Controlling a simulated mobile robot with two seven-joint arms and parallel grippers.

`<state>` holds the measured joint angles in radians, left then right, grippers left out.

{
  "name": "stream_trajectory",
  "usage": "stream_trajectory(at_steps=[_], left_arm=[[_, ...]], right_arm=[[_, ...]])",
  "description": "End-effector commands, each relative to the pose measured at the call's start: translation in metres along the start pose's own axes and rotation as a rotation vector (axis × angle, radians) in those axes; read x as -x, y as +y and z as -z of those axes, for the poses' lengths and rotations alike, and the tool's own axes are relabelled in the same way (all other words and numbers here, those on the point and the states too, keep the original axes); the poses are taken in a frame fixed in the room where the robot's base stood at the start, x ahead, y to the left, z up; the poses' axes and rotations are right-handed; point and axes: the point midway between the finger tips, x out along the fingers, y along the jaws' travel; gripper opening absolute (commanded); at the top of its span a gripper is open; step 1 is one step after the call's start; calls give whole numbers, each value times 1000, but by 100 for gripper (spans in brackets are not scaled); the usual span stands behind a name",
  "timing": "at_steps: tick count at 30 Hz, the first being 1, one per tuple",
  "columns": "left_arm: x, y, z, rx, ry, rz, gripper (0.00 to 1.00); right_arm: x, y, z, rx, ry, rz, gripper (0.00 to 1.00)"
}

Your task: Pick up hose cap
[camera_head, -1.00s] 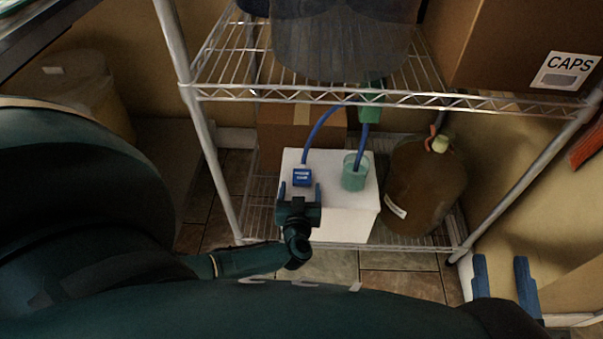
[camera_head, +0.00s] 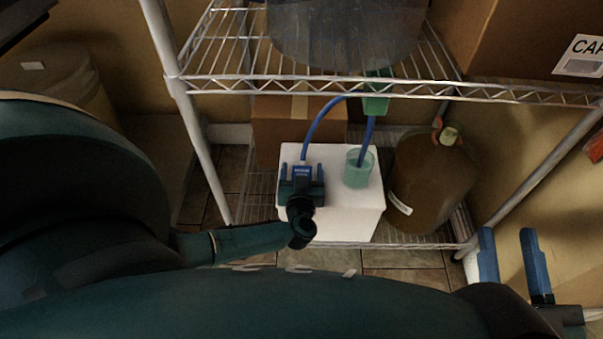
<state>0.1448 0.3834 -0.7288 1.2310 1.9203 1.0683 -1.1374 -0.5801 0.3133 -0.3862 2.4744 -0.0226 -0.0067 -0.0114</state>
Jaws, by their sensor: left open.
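The hose cap (camera_head: 302,170) is a small blue block with a pale label, on the end of a blue hose (camera_head: 319,118), at the top of a white box (camera_head: 340,213) on the lower shelf. My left gripper (camera_head: 302,174) is open, with one blue fingertip on each side of the cap. The gripper body hides the cap's near part, and I cannot tell whether the fingers touch it. My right gripper (camera_head: 512,250) is open and empty at the lower right, away from the shelf.
A green cup (camera_head: 358,172) with a blue tube in it stands on the white box, right of the cap. A brown jug (camera_head: 430,185) is further right. The wire shelf (camera_head: 375,88) above and its left post (camera_head: 192,125) flank the space.

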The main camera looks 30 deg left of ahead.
Motion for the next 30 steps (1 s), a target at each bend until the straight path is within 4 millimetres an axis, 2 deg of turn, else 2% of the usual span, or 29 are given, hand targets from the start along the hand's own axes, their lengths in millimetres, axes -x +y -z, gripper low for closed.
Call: stream_trajectory(at_steps=[2,18,26,30], left_arm=[[0,0,0,0,0,0,70],[0,0,0,1,0,0,26],[0,0,2,1,0,0,24],[3,0,20,4,0,0,24]], right_arm=[[0,0,0,0,-1,1,36],[1,-1,-5,-3,-8,-3,36],[0,0,-2,-5,-7,-7,36],[-3,2,9,15,-8,-10,36]])
